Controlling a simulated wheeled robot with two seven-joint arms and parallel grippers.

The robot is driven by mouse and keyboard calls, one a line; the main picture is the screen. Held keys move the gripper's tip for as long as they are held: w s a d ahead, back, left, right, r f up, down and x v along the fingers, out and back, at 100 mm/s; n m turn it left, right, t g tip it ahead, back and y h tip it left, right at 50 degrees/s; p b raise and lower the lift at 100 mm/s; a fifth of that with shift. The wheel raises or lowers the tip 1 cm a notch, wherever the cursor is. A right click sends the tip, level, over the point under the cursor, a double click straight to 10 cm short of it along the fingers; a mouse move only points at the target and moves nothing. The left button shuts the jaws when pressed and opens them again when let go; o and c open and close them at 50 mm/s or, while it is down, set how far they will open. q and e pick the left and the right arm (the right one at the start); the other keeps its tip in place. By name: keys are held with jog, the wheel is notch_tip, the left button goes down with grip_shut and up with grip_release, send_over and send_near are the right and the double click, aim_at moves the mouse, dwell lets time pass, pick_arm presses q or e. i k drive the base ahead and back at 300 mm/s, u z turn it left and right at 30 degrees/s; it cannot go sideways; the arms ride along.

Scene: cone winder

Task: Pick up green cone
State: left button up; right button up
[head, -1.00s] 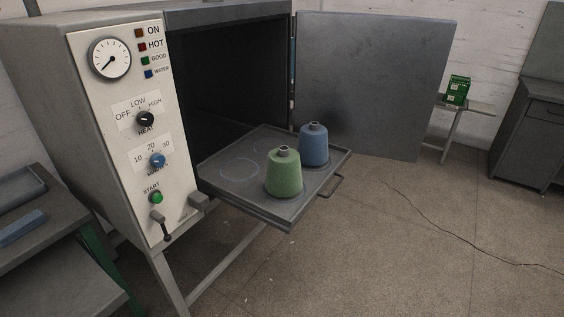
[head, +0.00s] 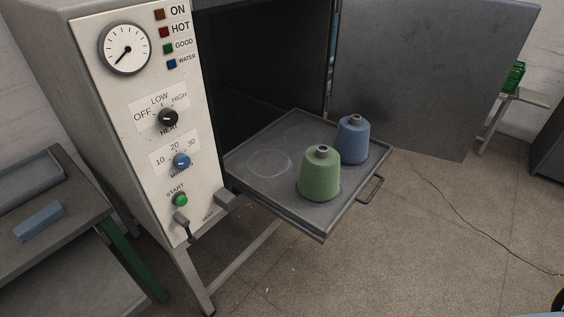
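The green cone (head: 320,175) stands upright on the front part of a grey pulled-out tray (head: 262,189). A blue cone (head: 352,140) stands upright on the same tray, behind and to the right of the green one. Pale ring outlines show on the bare left part of the tray. Neither of my grippers is in view in the head picture.
The machine's front panel (head: 150,175) with dial and knobs stands left of the tray. Its open door (head: 425,75) is behind and right. A tray handle (head: 370,190) sticks out at the right. A table (head: 60,215) is at left. The floor in front is clear, apart from a dark cable at right.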

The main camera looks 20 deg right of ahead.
aim_at(318, 180)
jog(key=z, duration=0.25)
jog(key=i, duration=0.85)
jog(key=z, duration=0.7)
